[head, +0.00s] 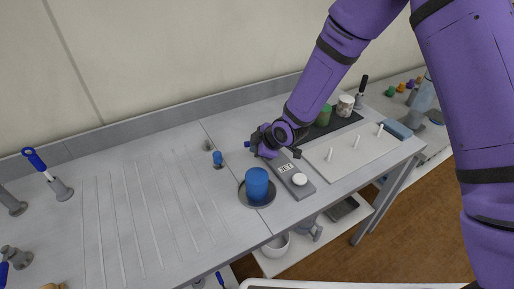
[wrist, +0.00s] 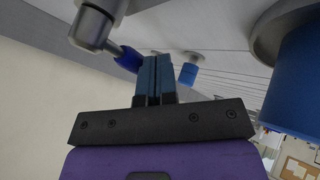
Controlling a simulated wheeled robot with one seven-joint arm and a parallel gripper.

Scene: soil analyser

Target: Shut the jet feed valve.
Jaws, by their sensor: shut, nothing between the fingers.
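A valve (wrist: 94,28) with a grey metal body and a blue-tipped lever (wrist: 127,58) is close by at the upper left of the wrist view. In the head view a small blue tip (head: 247,144) shows beside my gripper (head: 259,146), and the body there is mostly hidden. My gripper (wrist: 157,62) is shut and empty, its dark fingers pressed together. The lever's blue end is right beside the left finger; I cannot tell whether they touch. No label shows which valve this is.
A large blue cylinder (head: 257,184) stands on a round grey dish near my gripper. A small blue-capped fitting (head: 217,158) is to the left. A grey device (head: 284,168) with a white knob lies beside my gripper. Another blue-handled lever (head: 35,158) stands far left. The grooved bench middle is clear.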

